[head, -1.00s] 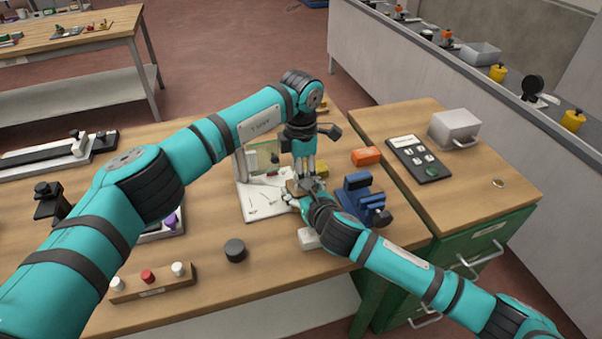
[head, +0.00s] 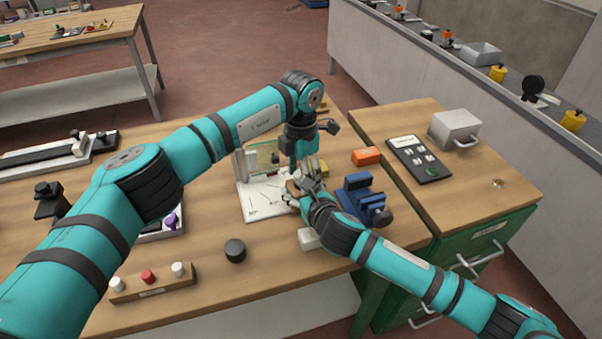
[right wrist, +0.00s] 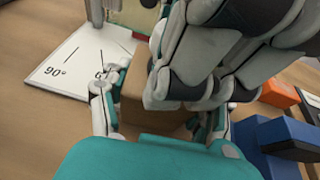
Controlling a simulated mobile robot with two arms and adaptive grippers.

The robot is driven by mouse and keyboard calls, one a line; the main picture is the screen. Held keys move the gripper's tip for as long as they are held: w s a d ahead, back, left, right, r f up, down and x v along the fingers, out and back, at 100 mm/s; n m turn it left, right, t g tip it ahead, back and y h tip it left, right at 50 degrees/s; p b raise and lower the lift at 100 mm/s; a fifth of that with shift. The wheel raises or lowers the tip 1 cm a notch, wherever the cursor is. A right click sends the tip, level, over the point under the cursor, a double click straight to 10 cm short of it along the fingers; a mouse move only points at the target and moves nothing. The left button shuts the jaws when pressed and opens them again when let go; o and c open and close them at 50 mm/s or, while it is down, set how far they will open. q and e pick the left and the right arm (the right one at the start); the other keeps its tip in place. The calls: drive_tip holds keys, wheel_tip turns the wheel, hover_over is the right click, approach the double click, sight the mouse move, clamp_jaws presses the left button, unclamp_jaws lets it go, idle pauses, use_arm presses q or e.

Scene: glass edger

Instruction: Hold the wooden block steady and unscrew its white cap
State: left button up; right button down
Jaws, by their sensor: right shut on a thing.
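The wooden block (right wrist: 134,97) shows as a plain brown face in the right wrist view. My right gripper (right wrist: 155,108) is shut on it, with a finger on either side; in the head view this gripper (head: 298,192) is over the work area left of the blue vise. My left gripper (right wrist: 205,60) comes down from above, and its grey fingers fill the upper middle of the right wrist view, covering the block's top. The white cap is hidden behind those fingers. I cannot tell whether the left fingers are closed on it.
A white sheet with angle marks (right wrist: 62,68) lies beside the block. The blue vise (head: 364,198) and an orange box (head: 366,156) stand close on the right. A black puck (head: 235,250) and a wooden bar with white and red knobs (head: 152,283) are at the front.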

use_arm(q)
wheel_tip(320, 180, up, 4)
drive_tip(key=shift+r, duration=0.2)
drive_tip(key=shift+c, duration=0.2)
wheel_tip(320, 180, up, 3)
drive_tip(key=m, duration=0.3)
drive_tip(key=shift+r, duration=0.15)
wheel_tip(320, 180, down, 8)
drive_tip(key=shift+r, duration=0.1)
drive_tip(key=shift+c, duration=0.3)
clamp_jaws()
drive_tip(key=n, duration=0.2)
drive_tip(key=shift+n, duration=0.3)
drive_tip(key=shift+r, duration=0.2)
